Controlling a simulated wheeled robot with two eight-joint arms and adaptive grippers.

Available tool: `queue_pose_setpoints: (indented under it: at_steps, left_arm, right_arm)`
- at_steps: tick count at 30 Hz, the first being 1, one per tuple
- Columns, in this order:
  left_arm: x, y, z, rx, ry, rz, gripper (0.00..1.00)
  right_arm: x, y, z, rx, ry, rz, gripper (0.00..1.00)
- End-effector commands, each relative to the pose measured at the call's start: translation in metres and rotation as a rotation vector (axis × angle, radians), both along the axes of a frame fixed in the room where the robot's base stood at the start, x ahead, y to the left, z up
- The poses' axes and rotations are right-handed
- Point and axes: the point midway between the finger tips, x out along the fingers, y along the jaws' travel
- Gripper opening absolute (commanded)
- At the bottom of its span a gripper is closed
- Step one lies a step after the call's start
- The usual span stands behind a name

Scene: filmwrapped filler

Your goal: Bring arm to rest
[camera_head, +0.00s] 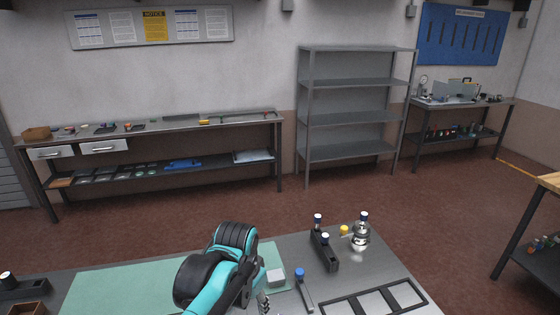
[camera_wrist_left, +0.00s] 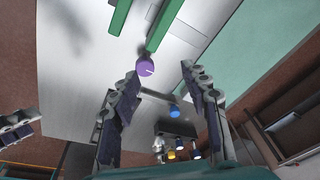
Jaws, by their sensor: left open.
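My left arm (camera_head: 222,265), teal and black, reaches over the near workbench. Its gripper (camera_head: 263,300) is low behind the arm, partly hidden at the bottom of the head view. In the left wrist view my left gripper (camera_wrist_left: 160,78) has its two fingers well apart, with nothing held between them. A purple round cap (camera_wrist_left: 145,68) shows beyond the fingertips, and a blue cap (camera_wrist_left: 174,111) shows farther off between the fingers. A jointed grey and dark piece at the left edge of that view resembles part of my other gripper; its jaw state is unclear.
The bench holds a green mat (camera_head: 115,290), a pale block (camera_head: 276,278), a blue-capped item (camera_head: 300,274), a dark vial holder (camera_head: 324,254), a shiny metal vessel (camera_head: 361,236) and a black compartment frame (camera_head: 375,300). Beyond the bench is open floor, with an empty grey shelf (camera_head: 350,119) behind.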

Motion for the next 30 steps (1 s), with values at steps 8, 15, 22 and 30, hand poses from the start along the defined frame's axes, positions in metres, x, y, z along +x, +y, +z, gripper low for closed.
queue_pose_setpoints:
  at_steps: [8,15,22,30]
  left_arm:
    - [-0.069,0.075,-0.014,-0.105,-0.236,0.341,0.46]
    - [-0.103,0.106,-0.037,-0.174,-0.379,0.527,0.46]
    - [-0.109,0.111,-0.042,-0.190,-0.411,0.565,0.46]
    - [-0.109,0.111,-0.042,-0.190,-0.411,0.565,0.46]
  right_arm:
    - [0.000,0.000,-0.009,0.000,0.000,0.000,0.49]
    - [0.000,0.000,-0.012,0.000,0.000,0.000,0.49]
    - [0.000,0.000,-0.012,0.000,0.000,0.000,0.49]
    - [0.000,0.000,-0.012,0.000,0.000,0.000,0.49]
